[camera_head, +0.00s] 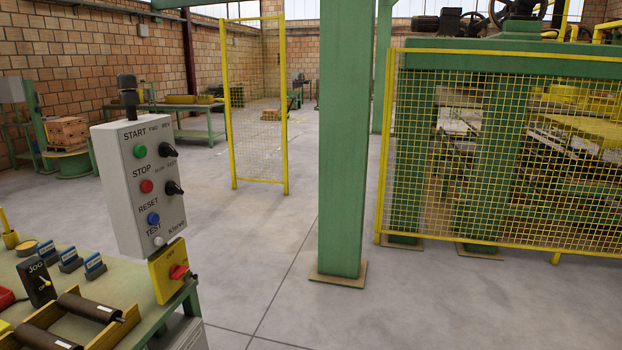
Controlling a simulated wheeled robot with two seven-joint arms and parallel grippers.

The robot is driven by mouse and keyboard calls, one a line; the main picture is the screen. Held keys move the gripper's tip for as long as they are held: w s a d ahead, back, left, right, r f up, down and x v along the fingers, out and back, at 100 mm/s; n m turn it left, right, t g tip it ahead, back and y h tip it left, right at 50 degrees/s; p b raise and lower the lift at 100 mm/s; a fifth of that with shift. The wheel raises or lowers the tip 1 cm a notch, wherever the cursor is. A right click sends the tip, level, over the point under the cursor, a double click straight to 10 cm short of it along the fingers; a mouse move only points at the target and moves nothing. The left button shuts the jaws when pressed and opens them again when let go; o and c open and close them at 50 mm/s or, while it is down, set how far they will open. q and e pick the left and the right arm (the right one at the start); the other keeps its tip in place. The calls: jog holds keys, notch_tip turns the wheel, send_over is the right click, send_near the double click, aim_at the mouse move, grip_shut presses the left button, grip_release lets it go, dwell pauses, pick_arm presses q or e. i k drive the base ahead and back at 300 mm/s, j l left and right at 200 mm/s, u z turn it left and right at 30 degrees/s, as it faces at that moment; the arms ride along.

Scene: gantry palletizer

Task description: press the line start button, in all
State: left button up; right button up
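The grey control box (128,200) stands upright at the left, above the end of a green bench. Its green START button (140,151) is at the top of its left column of buttons. Below it are the red STOP button (146,186), the blue RESET button (153,218) and a white button (158,241) by the label TEST. Two black selector knobs (168,150) (174,188) sit on the right side of the panel. Neither of my grippers shows in the head view.
The green bench (133,279) carries a yellow switch box with a red knob (178,271), a black JOG box (37,283) and dark rollers (87,306). A green column (344,150) and yellow mesh fencing (420,160) stand to the right. Grey floor (260,250) between is clear.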

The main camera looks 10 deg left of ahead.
aim_at(141, 150)
jog(key=u, duration=1.2)
